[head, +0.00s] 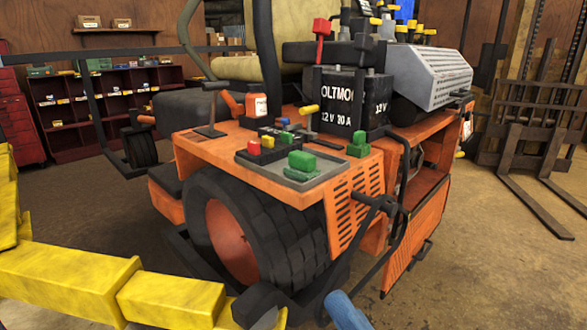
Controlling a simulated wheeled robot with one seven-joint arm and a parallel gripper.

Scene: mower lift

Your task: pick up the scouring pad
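No thing here is surely the scouring pad. The likeliest is a green, stepped block (302,161) on a grey tray (325,170) at the near corner of the orange mower's deck (235,158). A second green piece (358,147) sits just right of it, by the black battery box. Both are small, and their texture cannot be made out. My gripper is not in view.
Small red, yellow and green blocks (267,141) and an orange bottle (256,104) crowd the deck. The black battery box (348,102) stands behind. A yellow lift beam (70,285) crosses the lower left. Floor at right is clear before the forks (535,200).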

